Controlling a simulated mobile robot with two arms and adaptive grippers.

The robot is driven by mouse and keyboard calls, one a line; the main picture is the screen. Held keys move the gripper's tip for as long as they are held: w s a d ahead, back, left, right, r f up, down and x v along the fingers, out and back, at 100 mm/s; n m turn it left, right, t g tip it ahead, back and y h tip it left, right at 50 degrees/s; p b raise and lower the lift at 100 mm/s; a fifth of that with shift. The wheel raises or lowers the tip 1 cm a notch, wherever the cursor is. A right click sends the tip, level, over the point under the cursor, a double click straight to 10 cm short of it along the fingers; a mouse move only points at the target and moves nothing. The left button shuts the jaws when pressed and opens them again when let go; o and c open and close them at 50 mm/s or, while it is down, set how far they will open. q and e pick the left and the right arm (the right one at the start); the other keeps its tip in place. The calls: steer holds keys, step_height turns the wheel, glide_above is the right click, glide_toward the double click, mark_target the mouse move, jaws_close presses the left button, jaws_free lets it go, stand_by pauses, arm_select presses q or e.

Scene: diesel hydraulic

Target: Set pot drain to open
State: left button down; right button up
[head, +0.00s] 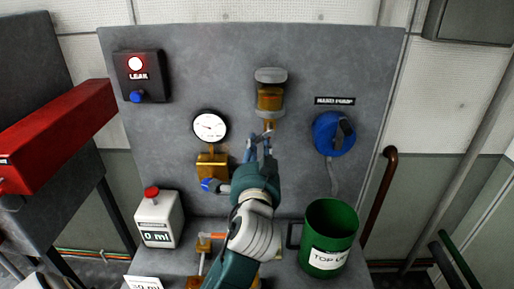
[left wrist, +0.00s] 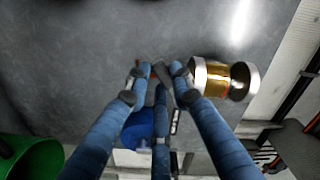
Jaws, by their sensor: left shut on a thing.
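The pot (head: 270,97) is a clear cylinder with amber liquid and metal caps, mounted on the grey panel. It also shows in the left wrist view (left wrist: 217,78), lying sideways in the picture. My left gripper (head: 262,142) is directly below the pot, with its fingers closed around a small part at the pot's underside, which I take for the pot drain. In the left wrist view, the fingertips (left wrist: 160,74) meet around this small grey and reddish part, mostly hidden by the fingers. The drain's setting cannot be read. My right gripper is not in view.
A gauge (head: 210,126) with a blue-handled valve (head: 210,185) is left of my gripper. The blue hand pump (head: 334,134) is right. A green bucket (head: 330,238) and a white bottle (head: 158,218) reading 0 ml stand below.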

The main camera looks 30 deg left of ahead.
arm_select(q)
steer(key=c, duration=1.5)
jaws_free()
steer(key=shift+v, duration=3.75)
